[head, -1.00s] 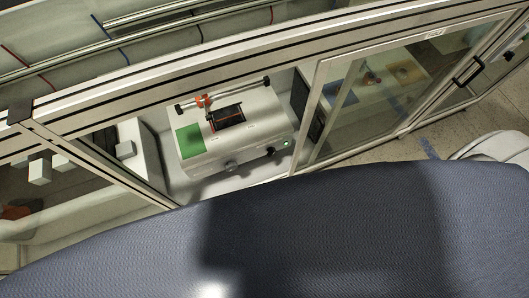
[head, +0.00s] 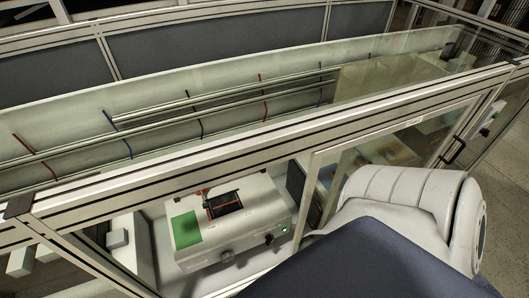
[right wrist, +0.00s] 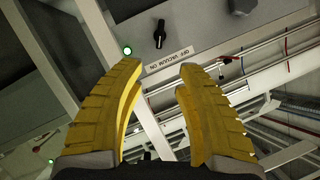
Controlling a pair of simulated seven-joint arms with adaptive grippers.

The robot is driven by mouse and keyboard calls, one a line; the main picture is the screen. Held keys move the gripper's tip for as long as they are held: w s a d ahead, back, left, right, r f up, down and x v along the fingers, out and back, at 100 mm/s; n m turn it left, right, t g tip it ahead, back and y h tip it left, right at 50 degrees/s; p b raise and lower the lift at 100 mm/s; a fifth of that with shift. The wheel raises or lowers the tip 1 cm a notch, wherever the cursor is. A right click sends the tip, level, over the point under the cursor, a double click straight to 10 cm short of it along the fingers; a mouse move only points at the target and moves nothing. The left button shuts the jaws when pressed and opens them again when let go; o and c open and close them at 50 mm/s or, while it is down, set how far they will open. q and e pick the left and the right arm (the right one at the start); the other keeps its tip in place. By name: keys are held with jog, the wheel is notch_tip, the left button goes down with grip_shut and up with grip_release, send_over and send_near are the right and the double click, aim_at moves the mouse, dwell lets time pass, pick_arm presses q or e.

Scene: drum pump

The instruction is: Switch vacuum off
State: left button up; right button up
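The drum pump unit (head: 205,258) is a pale box behind the framed window in the head view, with a green panel (head: 186,230) on top. On its front are a small black switch knob (head: 268,239) and a lit green lamp (head: 284,229). In the right wrist view the black knob (right wrist: 160,33) is beyond the fingertips, beside a vacuum off/on label (right wrist: 168,61) and the lit green lamp (right wrist: 127,50). My right gripper (right wrist: 160,68) has yellow fingers, spread apart and empty, not touching the knob. My left gripper is in neither current view.
A metal frame rail (head: 270,135) crosses above the unit. A glass door panel (head: 370,160) stands to its right. A larger grey knob (head: 227,256) is on the unit's front, left of the black one. Part of my white arm covers the lower right.

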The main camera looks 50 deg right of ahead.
pick_arm(q)
jog(key=shift+a, duration=0.1)
pick_arm(e)
jog(key=shift+x, duration=8.55)
grip_shut()
